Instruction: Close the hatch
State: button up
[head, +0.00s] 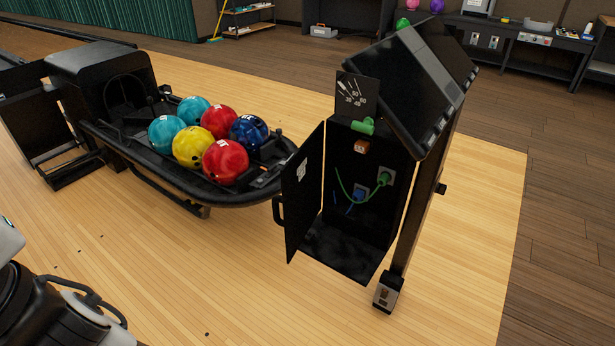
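The hatch (304,192) is a black door on the left side of a black cabinet (350,252). It stands wide open, swung out toward me and to the left, with a dark handle (279,212) on its outer edge. Inside the cabinet I see a green connector (384,178) with a green cable, a blue connector (359,193) and a small orange-brown part (361,147). A white and black part of my arm (60,305) shows at the lower left. My gripper is not visible.
A black ball return (190,195) holding several coloured bowling balls stands left of the cabinet, close to the open hatch. A tilted dark console (410,85) tops the cabinet. Wooden floor (230,280) in front is clear. A workbench (520,35) stands at the back right.

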aim_at(301, 177)
jog(key=j+z, duration=0.25)
jog(key=z, duration=0.15)
jog(key=i+j+z, duration=0.1)
jog(key=j+z, duration=0.6)
jog(key=j, duration=1.15)
jog(key=k+j, duration=0.1)
jog(key=j, duration=0.45)
jog(key=i+z, duration=0.05)
